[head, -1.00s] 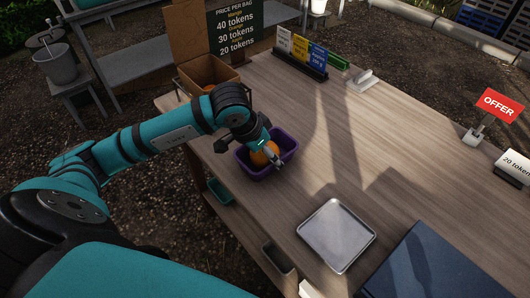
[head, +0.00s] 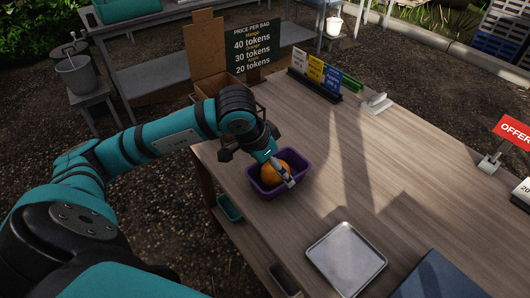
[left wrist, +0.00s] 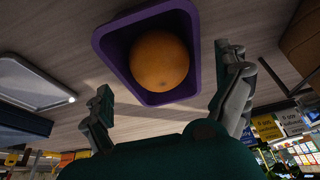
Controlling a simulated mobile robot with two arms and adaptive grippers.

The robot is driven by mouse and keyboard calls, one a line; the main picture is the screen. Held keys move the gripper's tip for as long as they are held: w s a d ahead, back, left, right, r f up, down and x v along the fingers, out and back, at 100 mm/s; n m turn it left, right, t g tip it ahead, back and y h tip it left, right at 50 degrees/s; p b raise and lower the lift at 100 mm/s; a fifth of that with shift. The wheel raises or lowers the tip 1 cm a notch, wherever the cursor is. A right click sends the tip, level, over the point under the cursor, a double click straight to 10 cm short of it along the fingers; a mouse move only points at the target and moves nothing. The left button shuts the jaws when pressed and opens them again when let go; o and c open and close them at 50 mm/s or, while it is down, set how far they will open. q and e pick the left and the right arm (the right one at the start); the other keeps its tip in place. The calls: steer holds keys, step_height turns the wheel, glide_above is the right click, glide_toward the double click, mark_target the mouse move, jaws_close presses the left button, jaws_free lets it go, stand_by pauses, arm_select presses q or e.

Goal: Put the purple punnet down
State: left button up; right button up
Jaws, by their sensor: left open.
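The purple punnet (head: 299,164) stands on the wooden table near its left edge, with one orange fruit (head: 274,173) inside. In the left wrist view the punnet (left wrist: 188,97) shows with the orange (left wrist: 160,61) in it. My left gripper (head: 277,171) is at the punnet in the head view. In the left wrist view its two fingers (left wrist: 165,78) are spread wide, one on each side of the punnet's near end, with gaps to its walls. The punnet's underside is hidden. My right gripper is not in view.
A metal tray (head: 346,260) lies on the table in front of the punnet, with a dark blue item (head: 432,282) beside it. A cardboard box (head: 210,83) and colored cards (head: 316,72) stand farther back. The table middle is clear.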

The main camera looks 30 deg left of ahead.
arm_select(q)
steer(key=v, duration=0.8)
